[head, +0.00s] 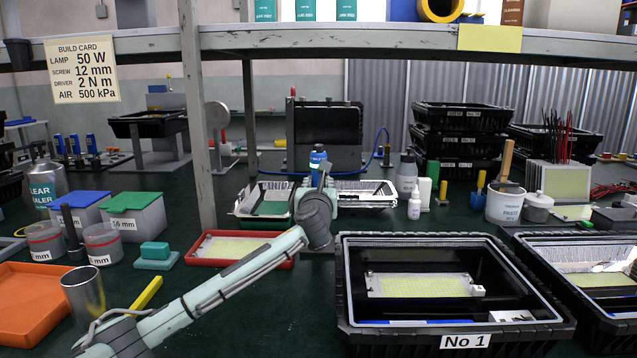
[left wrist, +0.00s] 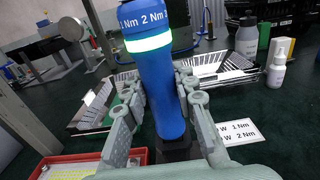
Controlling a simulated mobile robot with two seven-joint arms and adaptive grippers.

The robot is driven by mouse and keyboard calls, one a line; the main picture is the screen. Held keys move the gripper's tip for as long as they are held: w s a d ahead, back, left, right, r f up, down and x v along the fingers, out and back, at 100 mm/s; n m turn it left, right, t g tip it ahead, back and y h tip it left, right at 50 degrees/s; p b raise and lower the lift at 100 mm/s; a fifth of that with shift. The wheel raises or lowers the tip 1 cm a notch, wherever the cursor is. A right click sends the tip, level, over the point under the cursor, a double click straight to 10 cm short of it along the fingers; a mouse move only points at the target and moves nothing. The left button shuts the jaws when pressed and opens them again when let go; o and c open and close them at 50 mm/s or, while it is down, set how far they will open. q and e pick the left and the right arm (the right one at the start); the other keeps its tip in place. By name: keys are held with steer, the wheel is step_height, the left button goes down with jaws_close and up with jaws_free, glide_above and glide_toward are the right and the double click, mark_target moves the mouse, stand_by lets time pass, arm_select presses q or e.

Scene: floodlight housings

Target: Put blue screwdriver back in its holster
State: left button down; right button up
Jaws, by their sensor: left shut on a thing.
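The blue screwdriver (left wrist: 160,90) is upright between the two fingers of my left gripper (left wrist: 158,98), which is shut on it. It has a lit green-white ring and the marking "2 Nm" near its top. In the head view the screwdriver (head: 318,158) shows as a blue top above my left gripper (head: 320,182). A dark block (left wrist: 174,151) shows below the screwdriver in the left wrist view; I cannot tell whether it is the holster or whether the tip is in it. A white card (left wrist: 236,131) reading "1 Nm" and "2 Nm" lies beside it. My right gripper is not in view.
Open housings with shiny reflectors stand left (head: 262,200) and right (head: 372,192) of the gripper. A red tray (head: 193,262) and a black crate "No 1" (head: 400,330) lie nearer. White bottles (head: 415,203) stand to the right. A grey post (head: 196,120) rises to the left.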

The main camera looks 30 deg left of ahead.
arm_select(q)
steer(key=shift+f, duration=0.55)
steer(key=c, duration=1.1)
jaws_free()
steer(key=shift+c, duration=0.2)
steer(key=shift+f, duration=0.15)
steer(key=v, duration=1.2)
